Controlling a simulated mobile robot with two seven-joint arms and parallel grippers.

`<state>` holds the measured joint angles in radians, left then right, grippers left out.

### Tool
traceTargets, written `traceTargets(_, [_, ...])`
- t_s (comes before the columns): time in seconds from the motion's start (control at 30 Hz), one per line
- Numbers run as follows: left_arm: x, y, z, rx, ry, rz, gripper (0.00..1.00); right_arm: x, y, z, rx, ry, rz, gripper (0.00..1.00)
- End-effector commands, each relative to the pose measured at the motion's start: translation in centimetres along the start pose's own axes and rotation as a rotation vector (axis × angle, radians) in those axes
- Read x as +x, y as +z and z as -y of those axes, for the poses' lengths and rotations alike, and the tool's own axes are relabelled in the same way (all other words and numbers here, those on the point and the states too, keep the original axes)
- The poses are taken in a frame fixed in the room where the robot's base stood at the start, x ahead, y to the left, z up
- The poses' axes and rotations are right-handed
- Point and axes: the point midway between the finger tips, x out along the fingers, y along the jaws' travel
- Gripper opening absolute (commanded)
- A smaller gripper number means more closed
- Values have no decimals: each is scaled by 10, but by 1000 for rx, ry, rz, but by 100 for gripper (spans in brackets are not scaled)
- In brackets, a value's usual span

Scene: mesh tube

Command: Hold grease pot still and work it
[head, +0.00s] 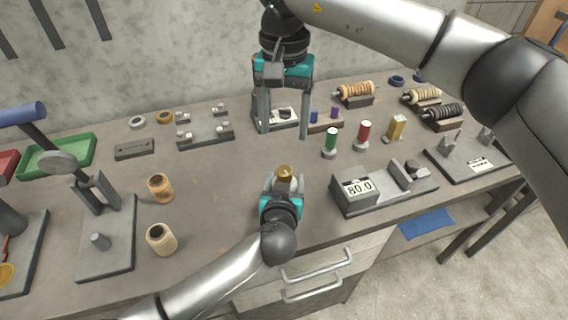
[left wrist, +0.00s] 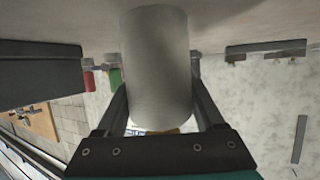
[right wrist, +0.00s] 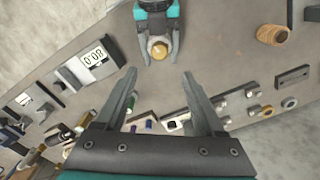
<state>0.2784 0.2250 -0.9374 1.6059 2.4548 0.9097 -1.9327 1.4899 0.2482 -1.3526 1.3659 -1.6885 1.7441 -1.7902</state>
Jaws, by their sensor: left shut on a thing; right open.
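The grease pot is a pale grey cylinder in the left wrist view (left wrist: 158,60). Its brass cap shows at the middle of the bench in the head view (head: 285,171) and at top centre in the right wrist view (right wrist: 159,50). My left gripper (head: 284,186) is shut around the pot's body, one finger on each side. The pot looks upright, but its base is hidden by the gripper. My right gripper (head: 283,134) is open and empty, pointing down behind and above the pot. In the right wrist view its fingers (right wrist: 160,82) are wide apart, clear of the cap.
A gauge block reading 80.0 (head: 357,196) stands right of the pot. A green cylinder (head: 331,139) and a red one (head: 364,134) stand behind it. A low rack (head: 205,128) lies behind. Bench around the pot is clear.

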Motion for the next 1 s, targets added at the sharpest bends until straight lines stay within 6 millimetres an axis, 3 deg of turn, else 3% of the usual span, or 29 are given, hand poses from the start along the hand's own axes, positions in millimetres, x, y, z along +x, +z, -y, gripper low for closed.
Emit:
traceTargets(0.5, [0,-2,0,0,0,-4,0,95,0,0,3,1,2,71])
traceTargets(0.7, [0,-2,0,0,0,-4,0,109,0,0,3,0,0,71])
traceTargets(1.0, [0,-2,0,0,0,-3,0,110,0,0,2,0,-1,70])
